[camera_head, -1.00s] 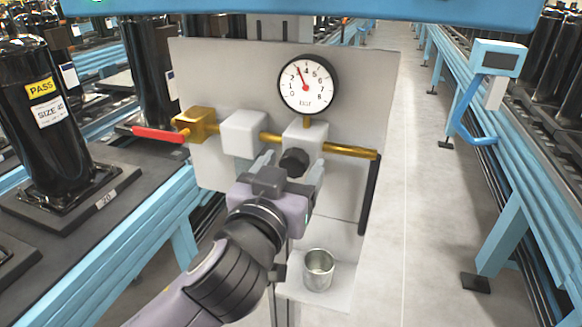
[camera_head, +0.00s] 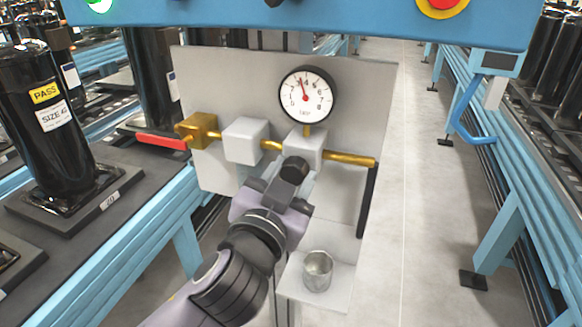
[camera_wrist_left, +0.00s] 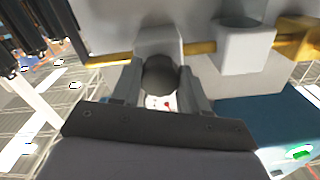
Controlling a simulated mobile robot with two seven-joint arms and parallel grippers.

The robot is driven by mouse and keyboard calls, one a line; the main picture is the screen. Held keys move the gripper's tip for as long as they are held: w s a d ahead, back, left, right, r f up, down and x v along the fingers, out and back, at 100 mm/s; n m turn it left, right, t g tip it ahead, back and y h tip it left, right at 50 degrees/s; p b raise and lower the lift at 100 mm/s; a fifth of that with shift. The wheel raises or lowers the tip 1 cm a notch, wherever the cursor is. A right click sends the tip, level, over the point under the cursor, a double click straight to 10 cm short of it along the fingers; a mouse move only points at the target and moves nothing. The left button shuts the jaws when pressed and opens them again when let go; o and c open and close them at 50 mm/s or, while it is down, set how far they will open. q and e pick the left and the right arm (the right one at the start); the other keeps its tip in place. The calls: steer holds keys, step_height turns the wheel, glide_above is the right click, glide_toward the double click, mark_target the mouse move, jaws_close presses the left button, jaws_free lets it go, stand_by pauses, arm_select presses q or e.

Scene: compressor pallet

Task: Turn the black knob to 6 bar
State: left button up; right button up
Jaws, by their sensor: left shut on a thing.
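The black knob (camera_head: 294,169) sits on the front of a pale regulator block (camera_head: 304,146) beneath the round gauge (camera_head: 306,93). The gauge's red needle points up and slightly left, roughly between 3 and 4. My left gripper (camera_head: 291,180) is shut on the knob from the front and below. In the left wrist view, the gripper (camera_wrist_left: 160,88) has one finger on each side of the knob (camera_wrist_left: 159,74). Part of the gauge face (camera_wrist_left: 162,103) shows behind the knob there. My right gripper is not in view.
A brass pipe (camera_head: 350,159) runs along the grey panel (camera_head: 235,75) through a second pale block (camera_head: 246,141) to a red-handled valve (camera_head: 161,141). A metal cup (camera_head: 318,270) stands on a small shelf below. A blue beam (camera_head: 340,22) crosses above.

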arm_select(q)
steer(key=m+p, duration=0.1)
steer(key=m, duration=0.4)
steer(key=shift+m, duration=0.4)
steer(key=m, duration=0.3)
steer(key=shift+m, duration=2)
steer(key=o, duration=1.1)
steer(key=shift+c, duration=0.2)
steer(key=shift+s, duration=0.1)
